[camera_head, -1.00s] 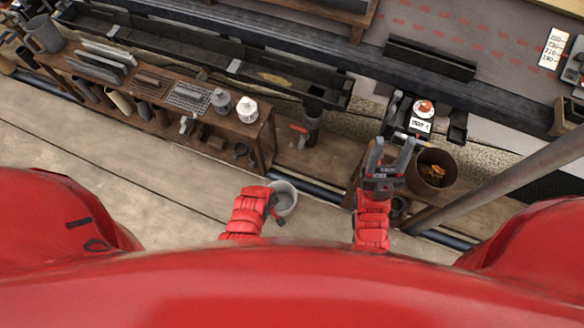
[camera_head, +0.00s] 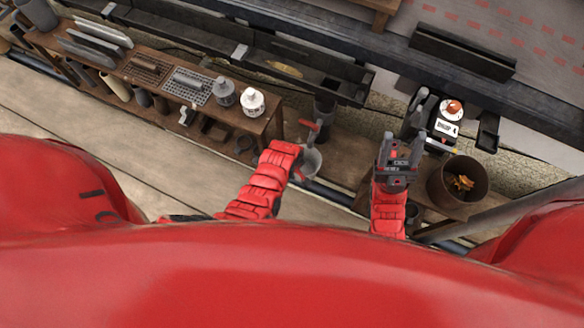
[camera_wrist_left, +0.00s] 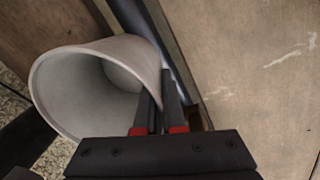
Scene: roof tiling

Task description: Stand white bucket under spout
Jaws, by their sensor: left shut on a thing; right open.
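The white bucket (camera_head: 309,163) is held by my left gripper (camera_head: 300,165), just below the dark downpipe spout (camera_head: 323,108) in the head view. In the left wrist view the bucket (camera_wrist_left: 85,88) shows its open mouth, and the fingers of my left gripper (camera_wrist_left: 160,115) are shut on its wall at the right side. The bucket's inside looks empty where I see it. Whether it touches the floor I cannot tell. My right gripper (camera_head: 403,135) is open and empty, left of the brown bin.
A brown bin with leaves (camera_head: 458,181) and a dial device (camera_head: 448,118) are at right. A dark gutter (camera_head: 290,72) runs above. A red lever (camera_head: 310,124) sits by the spout.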

